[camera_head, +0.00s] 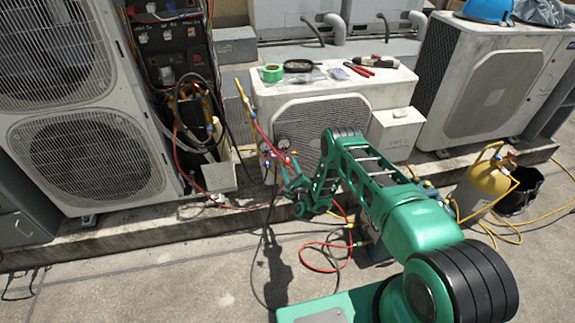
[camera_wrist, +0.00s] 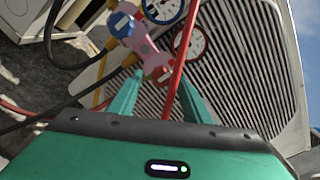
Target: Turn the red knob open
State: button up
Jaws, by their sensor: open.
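A gauge manifold with a pinkish body (camera_wrist: 147,50) fills the upper middle of the wrist view. Its blue knob (camera_wrist: 121,24) is at upper left, and a small red part, apparently the red knob (camera_wrist: 164,75), is at its lower end. My gripper (camera_wrist: 159,82) is open, its two green fingers reaching up on either side of the red knob. Whether they touch it I cannot tell. In the head view my gripper (camera_head: 284,174) is just below the gauges (camera_head: 282,142), in front of the middle condenser (camera_head: 318,115); the red knob is too small to make out there.
Red and yellow hoses (camera_head: 328,262) loop over the ground and hang around the manifold. A red hose (camera_wrist: 181,62) crosses close to my right finger in the wrist view. An open electrical panel (camera_head: 175,50) is at left. A yellow cylinder (camera_head: 482,182) stands at right.

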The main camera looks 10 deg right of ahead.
aim_at(288, 164)
jog(key=shift+w+d, duration=0.1)
jog(key=shift+w, duration=1.6)
jog(key=c, duration=1)
jog(key=shift+c, duration=0.2)
